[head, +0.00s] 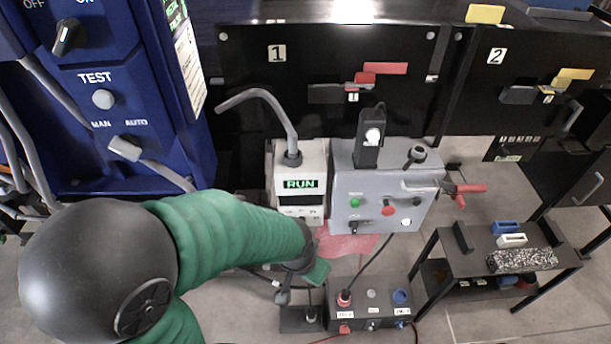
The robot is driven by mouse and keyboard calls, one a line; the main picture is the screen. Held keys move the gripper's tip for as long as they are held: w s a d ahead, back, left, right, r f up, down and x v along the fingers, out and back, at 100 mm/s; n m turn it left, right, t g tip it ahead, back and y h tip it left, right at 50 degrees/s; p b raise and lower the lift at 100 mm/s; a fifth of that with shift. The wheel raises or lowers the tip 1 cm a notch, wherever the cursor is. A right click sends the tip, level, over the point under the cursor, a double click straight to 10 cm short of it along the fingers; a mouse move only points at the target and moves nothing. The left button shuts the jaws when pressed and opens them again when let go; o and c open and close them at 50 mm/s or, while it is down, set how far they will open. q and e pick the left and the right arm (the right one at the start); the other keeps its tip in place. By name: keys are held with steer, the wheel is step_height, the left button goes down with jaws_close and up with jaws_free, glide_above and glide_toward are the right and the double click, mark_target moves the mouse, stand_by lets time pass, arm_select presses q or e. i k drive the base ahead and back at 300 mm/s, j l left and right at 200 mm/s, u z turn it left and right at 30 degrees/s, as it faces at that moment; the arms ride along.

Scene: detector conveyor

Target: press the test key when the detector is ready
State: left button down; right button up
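A blue cabinet stands at the upper left with a round grey key under the word TEST (103,99) and a MAN/AUTO switch (124,147) below it. A beige unit (313,160) with a bent grey tube stands at the centre; its small display (299,184) reads RUN in green. I cannot tell which unit is the detector. My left arm, in a green sleeve, comes in from the lower left. My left gripper (296,292) points down in front of the beige unit, apart from the TEST key; its fingers are too unclear to read. My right gripper is not in view.
A dark pedestal (371,318) with red and blue knobs is at the bottom centre. A black rack (462,268) stands at right. Black cabinets numbered 1 (250,95) and 2 line the back.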

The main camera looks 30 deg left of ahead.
mark_target(103, 98)
steer(key=u, duration=2)
